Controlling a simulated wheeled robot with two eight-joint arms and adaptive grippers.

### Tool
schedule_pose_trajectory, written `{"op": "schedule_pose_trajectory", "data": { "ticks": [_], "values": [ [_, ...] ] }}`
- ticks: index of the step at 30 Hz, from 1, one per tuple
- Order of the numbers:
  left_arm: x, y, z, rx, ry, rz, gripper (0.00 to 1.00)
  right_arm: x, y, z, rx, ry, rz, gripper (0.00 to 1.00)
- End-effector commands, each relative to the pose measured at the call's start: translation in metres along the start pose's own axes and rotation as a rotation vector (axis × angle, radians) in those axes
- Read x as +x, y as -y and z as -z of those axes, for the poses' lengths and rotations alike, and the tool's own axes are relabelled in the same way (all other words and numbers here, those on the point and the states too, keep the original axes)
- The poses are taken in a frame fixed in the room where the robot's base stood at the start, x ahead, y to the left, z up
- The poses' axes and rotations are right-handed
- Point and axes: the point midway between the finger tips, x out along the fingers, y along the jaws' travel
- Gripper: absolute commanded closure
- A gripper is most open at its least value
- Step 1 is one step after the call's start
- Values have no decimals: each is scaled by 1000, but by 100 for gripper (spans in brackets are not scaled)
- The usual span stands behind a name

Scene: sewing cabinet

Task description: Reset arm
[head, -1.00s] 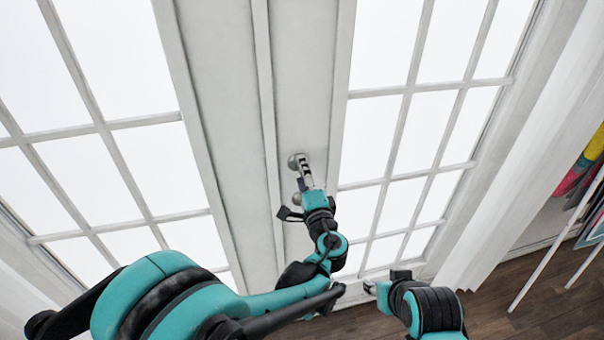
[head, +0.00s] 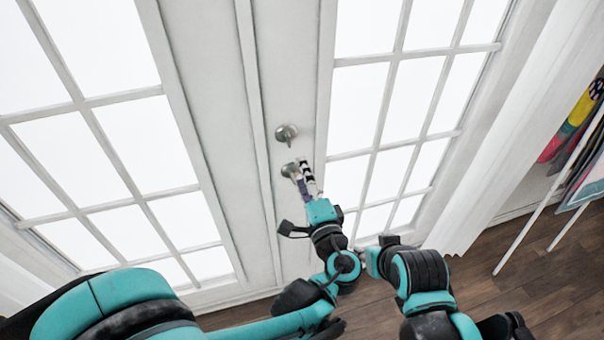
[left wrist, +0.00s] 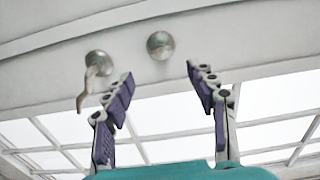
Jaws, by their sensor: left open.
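The white doors (head: 275,60) with bright glass panes look shut. A white curtain (head: 500,130) hangs at the right. Beyond it are colourful items (head: 573,125) and thin white poles (head: 540,205). Wooden floor (head: 535,270) lies open at the lower right.

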Motion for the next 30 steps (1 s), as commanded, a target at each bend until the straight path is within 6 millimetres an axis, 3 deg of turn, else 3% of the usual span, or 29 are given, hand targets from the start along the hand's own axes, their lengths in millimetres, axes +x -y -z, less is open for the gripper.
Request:
{"op": "schedule_pose_trajectory", "data": {
  "ticks": [7, 10, 13, 16, 21, 25, 30],
  "values": [
    [1, 0, 0, -1, 1, -2, 43, 0, 0, 0, 0, 0, 0, 60],
    [6, -3, -13, -20, 22, -36, 43, 0, 0, 0, 0, 0, 0, 60],
    [17, -12, -49, -83, 83, -137, 43, 0, 0, 0, 0, 0, 0, 60],
    [23, -28, -105, -205, 179, -295, 43, 0, 0, 0, 0, 0, 0, 60],
    [-1, -60, -189, -508, 349, -565, 43, 0, 0, 0, 0, 0, 0, 60],
    [-38, -77, -226, -782, 454, -722, 43, 0, 0, 0, 0, 0, 0, 60],
    [-79, -85, -242, -1103, 535, -839, 43, 0, 0, 0, 0, 0, 0, 60]
  ]
}}
